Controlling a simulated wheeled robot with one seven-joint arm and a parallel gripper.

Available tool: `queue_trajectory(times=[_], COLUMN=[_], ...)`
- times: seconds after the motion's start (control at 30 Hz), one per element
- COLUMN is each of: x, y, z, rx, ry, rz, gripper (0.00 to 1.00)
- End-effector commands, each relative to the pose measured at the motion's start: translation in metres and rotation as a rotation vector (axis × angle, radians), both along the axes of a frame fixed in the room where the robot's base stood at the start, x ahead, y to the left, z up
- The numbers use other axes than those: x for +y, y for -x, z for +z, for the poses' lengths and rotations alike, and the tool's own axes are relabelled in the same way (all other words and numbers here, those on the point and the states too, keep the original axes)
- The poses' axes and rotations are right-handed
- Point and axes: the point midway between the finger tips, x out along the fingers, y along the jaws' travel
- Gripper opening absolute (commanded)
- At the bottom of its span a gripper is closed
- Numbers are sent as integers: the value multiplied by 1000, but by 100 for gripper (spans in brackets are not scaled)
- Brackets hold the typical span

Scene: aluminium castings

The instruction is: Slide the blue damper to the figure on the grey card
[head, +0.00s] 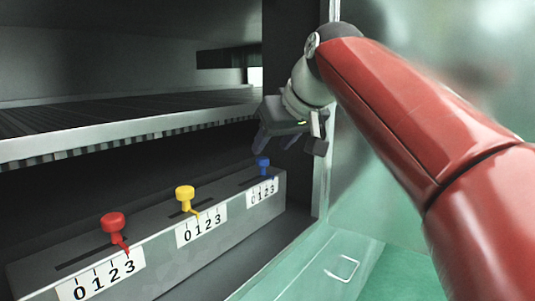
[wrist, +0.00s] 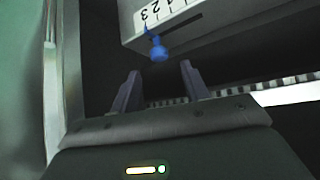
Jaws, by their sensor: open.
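The blue damper (head: 263,163) is a small knob at the far right end of a grey slotted box, above a white 0-to-3 scale (head: 262,192). In the wrist view the blue damper (wrist: 158,50) lies just beyond my fingertips, roughly in line with the gap between them. Its pointer looks near the high-number end of the scale; the exact figure is unclear. My gripper (head: 291,143) is open and empty, above and slightly right of the damper. It also shows open in the wrist view (wrist: 160,72). I cannot make out a grey card in either view.
A yellow knob (head: 185,193) and a red knob (head: 112,222) stand on the same box (head: 165,265), each with its own scale. A metal grate shelf (head: 120,125) overhangs behind. A translucent green panel (head: 410,190) is close on the right.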

Motion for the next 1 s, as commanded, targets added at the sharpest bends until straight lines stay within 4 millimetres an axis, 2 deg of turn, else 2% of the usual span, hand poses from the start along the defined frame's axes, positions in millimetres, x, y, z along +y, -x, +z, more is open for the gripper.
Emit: queue_trajectory(times=[0.1,0.3,0.67,1.0], x=[8,16,17,17], y=[-12,-27,-31,-31], z=[-16,-32,-36,-35], rx=[3,0,-1,-1], ry=[1,0,-1,0], rz=[1,0,-1,-1], gripper=[46,46,46,2])
